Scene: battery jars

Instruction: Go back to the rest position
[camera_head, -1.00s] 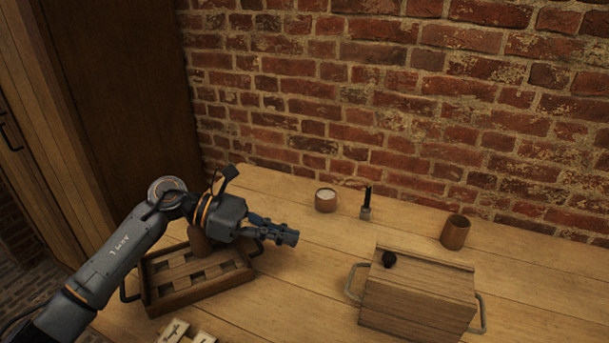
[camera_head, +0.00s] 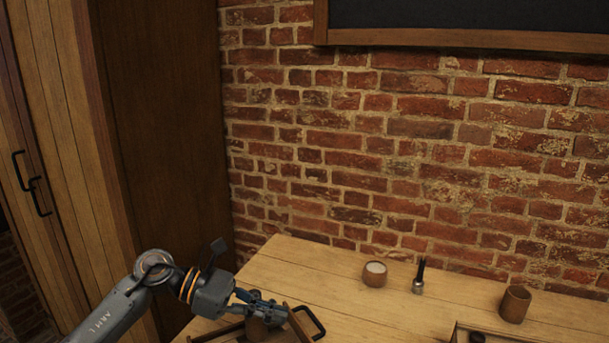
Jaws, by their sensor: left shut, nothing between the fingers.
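My left gripper (camera_head: 272,308) is at the lower left of the head view. Its fingers are together and hold nothing that I can see. It is over or just in front of a wooden tray (camera_head: 302,324) with a dark handle, cut off by the bottom edge. A brown rounded object (camera_head: 256,328) shows just below the gripper; I cannot tell whether they touch. My right gripper is not in view.
On the table (camera_head: 345,300) stand a small wooden cup with pale contents (camera_head: 375,274), a dark brush-like item in a small holder (camera_head: 419,278) and a brown cup (camera_head: 515,304). A wooden box's edge (camera_head: 456,330) shows at the bottom right. A brick wall stands behind.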

